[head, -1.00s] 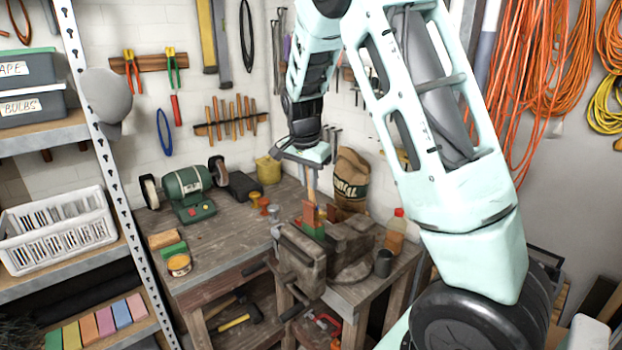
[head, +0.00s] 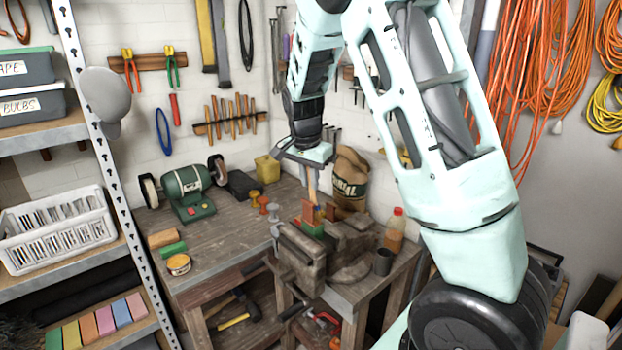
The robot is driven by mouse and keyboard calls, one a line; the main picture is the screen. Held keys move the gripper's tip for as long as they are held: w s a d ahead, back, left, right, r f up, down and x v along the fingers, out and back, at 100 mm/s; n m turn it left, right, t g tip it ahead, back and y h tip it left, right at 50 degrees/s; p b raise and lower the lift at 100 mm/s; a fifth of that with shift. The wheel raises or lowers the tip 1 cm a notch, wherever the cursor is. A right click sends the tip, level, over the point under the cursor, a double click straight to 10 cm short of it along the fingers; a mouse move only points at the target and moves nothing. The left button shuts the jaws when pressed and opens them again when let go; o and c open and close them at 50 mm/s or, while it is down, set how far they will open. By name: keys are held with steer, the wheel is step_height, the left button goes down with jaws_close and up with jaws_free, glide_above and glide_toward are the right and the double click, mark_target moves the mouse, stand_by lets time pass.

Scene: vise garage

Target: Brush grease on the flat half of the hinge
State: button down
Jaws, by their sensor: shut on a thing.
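My gripper (head: 311,163) points down over the vise and is shut on a slim wooden-handled brush (head: 312,184). The brush is close to upright, with its lower end beside a rust-brown plate (head: 308,211) that looks like the hinge. The plate stands above the jaws of the grey-brown vise (head: 302,258), with a green piece (head: 312,229) at its foot. I cannot tell whether the bristles touch the plate, or see any grease on it. An open tin with yellowish contents (head: 178,263) sits on the bench at the front left.
The wooden workbench (head: 225,235) also carries a green bench grinder (head: 188,188), a brown sack (head: 350,182), an orange bottle (head: 395,230) and a dark cup (head: 383,262). The bench between the tin and the vise is mostly clear. A metal shelf upright (head: 107,150) stands at left.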

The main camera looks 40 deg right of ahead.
steer(key=shift+w, duration=0.45)
steer(key=d+p+v, duration=0.1)
steer(key=p+v, duration=0.5)
steer(key=v, duration=0.1)
steer(key=shift+w+d+r+p, duration=0.2)
steer(key=shift+w+r+p, duration=0.15)
steer(key=shift+r, duration=0.25)
steer(key=shift+f, duration=0.15)
stand_by(0.4)
step_height(320, 180, down, 6)
steer(key=d+g+y+b, duration=0.1)
steer(key=d+y, duration=0.1)
steer(key=shift+w+d+y, duration=0.25)
steer(key=shift+y, duration=0.05)
